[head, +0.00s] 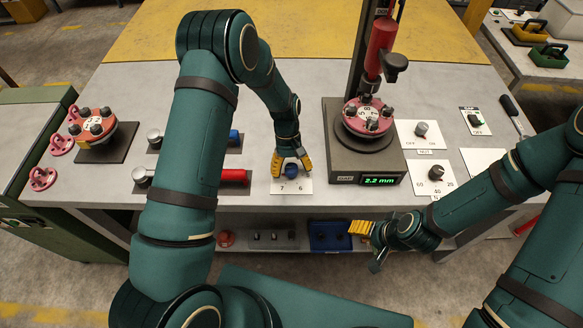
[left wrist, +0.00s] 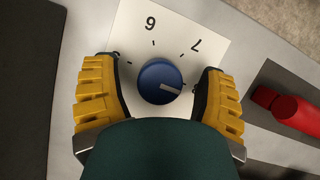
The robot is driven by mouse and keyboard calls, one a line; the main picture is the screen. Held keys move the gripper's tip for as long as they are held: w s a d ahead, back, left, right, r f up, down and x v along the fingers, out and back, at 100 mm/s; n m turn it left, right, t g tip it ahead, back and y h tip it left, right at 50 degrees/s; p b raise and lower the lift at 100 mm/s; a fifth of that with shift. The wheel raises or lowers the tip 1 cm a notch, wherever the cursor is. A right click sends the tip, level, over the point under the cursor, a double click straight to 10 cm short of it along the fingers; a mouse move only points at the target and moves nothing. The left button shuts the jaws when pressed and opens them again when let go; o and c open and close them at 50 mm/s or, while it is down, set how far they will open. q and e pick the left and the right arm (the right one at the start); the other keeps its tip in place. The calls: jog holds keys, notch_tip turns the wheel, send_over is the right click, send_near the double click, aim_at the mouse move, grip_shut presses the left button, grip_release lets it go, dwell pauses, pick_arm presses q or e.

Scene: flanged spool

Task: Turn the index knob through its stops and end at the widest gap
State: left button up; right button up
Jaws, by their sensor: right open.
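The blue index knob (head: 291,171) sits on a white plate (head: 302,187) marked 7 and 6 at the table's front. In the left wrist view the knob (left wrist: 160,82) has a white pointer aimed right, below the 7, towards the right finger. My left gripper (left wrist: 162,88) is open, its yellow-padded fingers on either side of the knob with a small space at each side. The gauge stand (head: 365,165) shows 2.2 mm and carries a red flanged spool (head: 368,115). My right gripper (head: 364,246) is open and empty, in front of the table edge.
A second red flanged part (head: 92,125) sits on a dark pad at left. A red-handled tool (head: 235,176) and a blue-handled one lie left of the knob. Other knob plates (head: 432,190) stand right of the gauge. A blue bin (head: 330,235) is on the lower shelf.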

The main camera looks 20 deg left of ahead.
pick_arm(q)
jog(key=v, duration=1.2)
jog(key=shift+s, duration=0.1)
